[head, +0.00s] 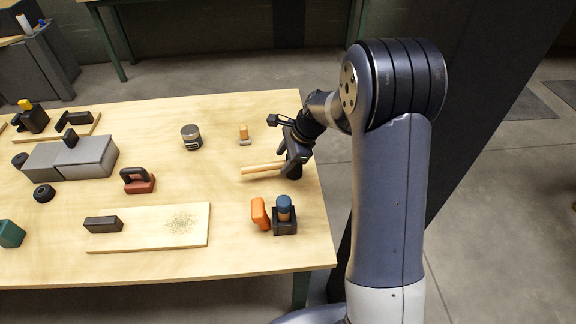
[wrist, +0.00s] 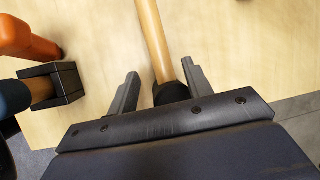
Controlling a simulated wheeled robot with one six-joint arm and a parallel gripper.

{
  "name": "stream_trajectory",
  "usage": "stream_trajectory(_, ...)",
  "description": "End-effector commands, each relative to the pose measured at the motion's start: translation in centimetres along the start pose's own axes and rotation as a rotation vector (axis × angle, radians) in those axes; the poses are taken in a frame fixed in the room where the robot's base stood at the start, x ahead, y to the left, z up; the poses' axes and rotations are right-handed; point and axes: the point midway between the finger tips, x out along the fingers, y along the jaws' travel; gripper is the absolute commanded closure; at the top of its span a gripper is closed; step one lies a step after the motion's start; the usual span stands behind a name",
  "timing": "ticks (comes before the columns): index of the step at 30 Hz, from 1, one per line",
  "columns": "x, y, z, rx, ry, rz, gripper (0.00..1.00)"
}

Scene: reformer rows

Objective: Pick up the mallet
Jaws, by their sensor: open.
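The mallet shows as a pale wooden handle (head: 262,168) lying near the right end of the workbench in the head view. In the wrist view, the handle (wrist: 152,35) runs down from the top edge to a black part (wrist: 171,92) close to my gripper. My gripper (wrist: 161,84) is open, with one finger on each side of the black end. I cannot tell whether either finger touches it. In the head view my gripper (head: 291,165) is at the handle's right end and hides what lies there.
An orange tool (head: 259,213) and a blue-topped item in a black block (head: 285,226) stand nearer the front edge. A small orange-topped piece (head: 244,132) and a grey-topped round item (head: 191,136) stand behind. A pale board (head: 146,239) lies left; bare wood separates them.

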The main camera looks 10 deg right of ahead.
Motion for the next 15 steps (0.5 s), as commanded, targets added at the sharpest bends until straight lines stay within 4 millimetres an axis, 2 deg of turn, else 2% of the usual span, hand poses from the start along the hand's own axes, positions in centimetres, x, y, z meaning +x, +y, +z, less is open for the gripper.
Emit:
stream_trajectory(7, 3.5, -0.2, -0.2, 0.001, 0.000, 0.003, 0.52)
stream_trajectory(15, 4.3, -0.3, -0.2, 0.000, 0.000, 0.001, 0.52)
